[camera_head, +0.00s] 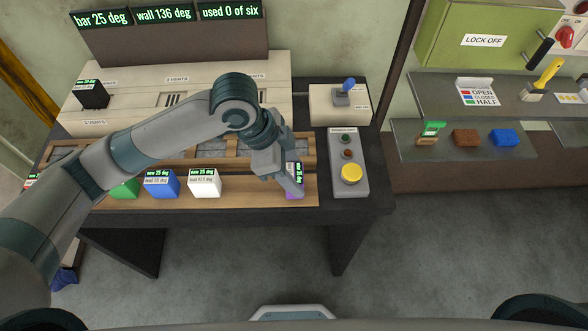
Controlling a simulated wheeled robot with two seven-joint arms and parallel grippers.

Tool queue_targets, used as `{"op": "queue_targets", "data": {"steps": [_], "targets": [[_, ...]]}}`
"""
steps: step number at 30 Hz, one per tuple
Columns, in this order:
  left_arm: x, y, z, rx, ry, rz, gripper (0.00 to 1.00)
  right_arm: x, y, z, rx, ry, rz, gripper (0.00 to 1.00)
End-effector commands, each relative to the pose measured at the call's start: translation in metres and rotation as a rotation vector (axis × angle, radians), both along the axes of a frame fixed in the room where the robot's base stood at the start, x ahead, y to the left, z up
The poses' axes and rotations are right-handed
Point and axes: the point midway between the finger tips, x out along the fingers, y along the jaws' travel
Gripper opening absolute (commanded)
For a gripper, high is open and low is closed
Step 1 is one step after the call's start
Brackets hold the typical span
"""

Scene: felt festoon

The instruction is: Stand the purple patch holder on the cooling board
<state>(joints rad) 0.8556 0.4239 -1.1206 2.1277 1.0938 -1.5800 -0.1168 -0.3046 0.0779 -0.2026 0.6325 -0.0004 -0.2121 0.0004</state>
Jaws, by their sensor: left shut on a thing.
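My left gripper (288,184) is shut on the purple patch holder (295,194) at the right end of a wooden board (250,195) along the table's front. The holder looks upright, and its small display shows green text. The gripper hides part of it. I cannot tell whether its base touches the wood. A wooden frame with grey panels (213,148) lies just behind. No label shows which wooden piece is the cooling board. My right gripper is not in view.
White (204,187), blue (162,188) and green (124,190) holders stand in a row to the left. A control box with a yellow button (351,173) is close on the right. A black holder (92,97) sits on the pale vented housing (175,83).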

Motion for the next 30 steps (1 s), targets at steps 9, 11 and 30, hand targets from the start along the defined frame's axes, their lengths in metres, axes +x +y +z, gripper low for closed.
{"op": "queue_targets", "data": {"steps": [9,11,30], "targets": [[0.0,0.0,-0.001,0.0,-0.001,0.0,0.19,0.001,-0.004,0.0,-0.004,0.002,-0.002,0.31],[0.0,0.0,-0.003,0.0,0.0,0.0,0.19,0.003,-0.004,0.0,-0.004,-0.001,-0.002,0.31],[0.001,0.003,0.008,-0.001,-0.002,0.001,0.65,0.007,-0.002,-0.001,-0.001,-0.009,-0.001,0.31]]}}
